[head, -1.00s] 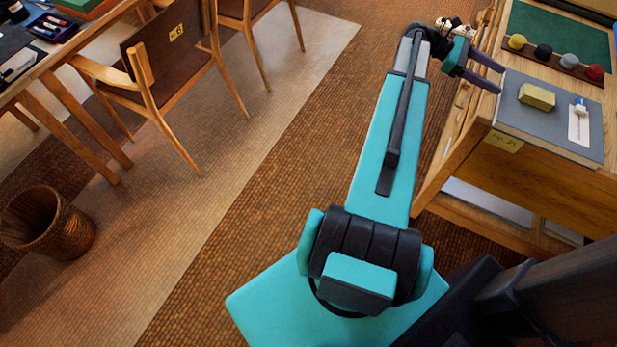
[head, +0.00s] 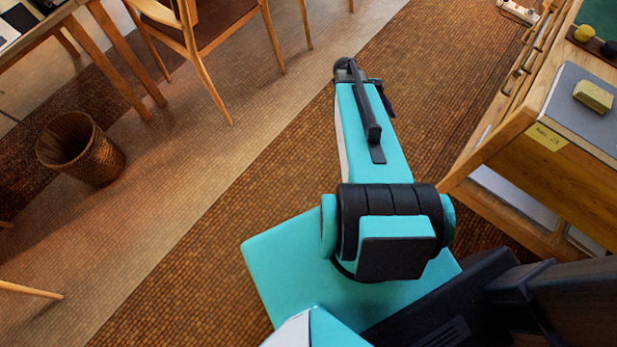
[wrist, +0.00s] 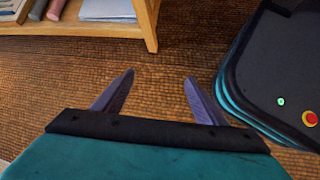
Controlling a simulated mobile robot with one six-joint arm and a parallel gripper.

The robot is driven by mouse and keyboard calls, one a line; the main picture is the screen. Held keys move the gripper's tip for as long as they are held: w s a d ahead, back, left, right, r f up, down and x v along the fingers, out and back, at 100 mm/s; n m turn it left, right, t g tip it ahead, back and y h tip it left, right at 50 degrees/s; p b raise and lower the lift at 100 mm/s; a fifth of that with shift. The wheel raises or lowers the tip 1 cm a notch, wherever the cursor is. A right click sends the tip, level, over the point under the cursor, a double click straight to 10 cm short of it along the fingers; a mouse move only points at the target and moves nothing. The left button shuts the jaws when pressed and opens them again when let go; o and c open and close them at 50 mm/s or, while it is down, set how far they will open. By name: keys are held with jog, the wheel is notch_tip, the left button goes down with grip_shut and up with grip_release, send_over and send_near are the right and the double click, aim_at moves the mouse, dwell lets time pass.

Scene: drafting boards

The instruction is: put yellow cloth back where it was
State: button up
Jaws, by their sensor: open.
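A small yellow block-like piece (head: 593,96), which may be the folded yellow cloth, lies on the grey mat (head: 570,105) on the wooden desk at the right of the head view. I cannot tell for certain that it is cloth. My gripper (wrist: 159,82) is open and empty in the wrist view, its two fingers apart over bare brown floor. In the head view it is mostly hidden at the far end of my arm, left of the desk and well away from the yellow piece.
The wooden desk (head: 560,180) has a tag on its corner and a lower shelf. Two round pieces, yellow (head: 583,33) and dark, sit at its far part. Chairs (head: 215,30) and a wicker basket (head: 85,150) stand at left. Woven floor between is clear.

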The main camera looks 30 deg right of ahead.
jog(key=s+a+f+m+y, duration=0.1)
jog(key=s+a+f, duration=0.2)
jog(key=a, duration=0.8)
jog(key=s+a+f+m+y, duration=0.2)
jog(key=a+f, duration=0.3)
jog(key=a, duration=0.6)
jog(key=s+a+f+m+y, duration=0.1)
jog(key=s+a+f, duration=0.3)
jog(key=a, duration=0.8)
jog(key=shift+s+f+m+t+y, duration=0.3)
jog(key=shift+s+f+t+y, duration=0.1)
jog(key=shift+y, duration=0.2)
jog(key=shift+w+r+p, duration=0.1)
jog(key=shift+r+p, duration=1.15)
